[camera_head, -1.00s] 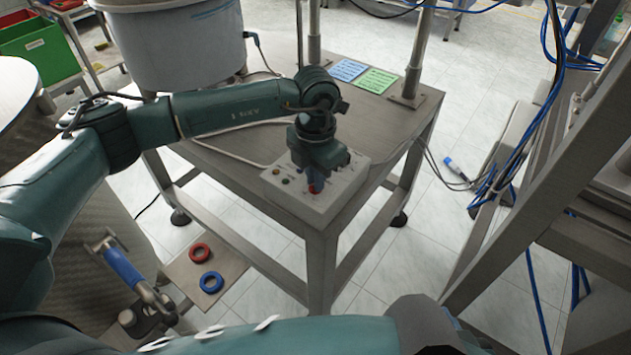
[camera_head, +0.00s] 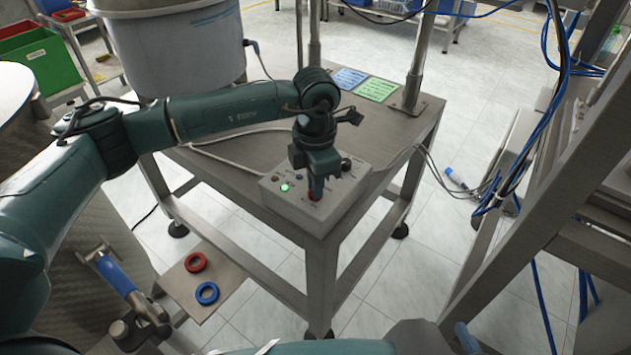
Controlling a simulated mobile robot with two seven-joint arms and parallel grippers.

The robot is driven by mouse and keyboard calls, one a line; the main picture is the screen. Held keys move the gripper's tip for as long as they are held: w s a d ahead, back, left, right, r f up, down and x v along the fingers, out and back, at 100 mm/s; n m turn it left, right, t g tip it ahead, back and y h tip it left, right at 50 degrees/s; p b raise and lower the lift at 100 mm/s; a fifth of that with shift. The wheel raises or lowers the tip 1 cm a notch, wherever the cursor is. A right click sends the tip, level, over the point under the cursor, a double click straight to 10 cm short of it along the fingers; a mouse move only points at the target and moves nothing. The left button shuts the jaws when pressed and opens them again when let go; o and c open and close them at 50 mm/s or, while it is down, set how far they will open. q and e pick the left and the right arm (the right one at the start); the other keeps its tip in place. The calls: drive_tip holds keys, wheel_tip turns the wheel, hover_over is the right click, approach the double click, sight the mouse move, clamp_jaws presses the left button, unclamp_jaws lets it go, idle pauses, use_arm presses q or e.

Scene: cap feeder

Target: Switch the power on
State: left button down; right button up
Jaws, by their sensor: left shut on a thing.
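A light grey control box (camera_head: 338,200) sits on the near corner of the steel table. It carries small buttons, a black knob (camera_head: 346,163) and a red switch (camera_head: 316,196). A green lamp (camera_head: 285,188) on the box is lit. My left gripper (camera_head: 316,188) points down at the front of the box. It is shut on the red switch, which it mostly hides. My right arm shows only partly along the bottom edge, and its gripper is out of view.
A large pale bowl feeder (camera_head: 180,50) stands at the table's back left. Blue and green cards (camera_head: 376,88) lie near metal posts. Red (camera_head: 196,262) and blue (camera_head: 207,293) rings lie on a low plate. A metal frame with blue cables stands at right.

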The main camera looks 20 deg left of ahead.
use_arm(q)
drive_tip(key=shift+r, duration=0.1)
drive_tip(key=c, duration=1.5)
unclamp_jaws()
use_arm(e)
drive_tip(key=shift+a+f, duration=0.1)
use_arm(q)
drive_tip(key=shift+r, duration=0.35)
wheel_tip(320, 180, up, 12)
drive_tip(key=shift+r, duration=0.2)
use_arm(e)
drive_tip(key=shift+f, duration=0.1)
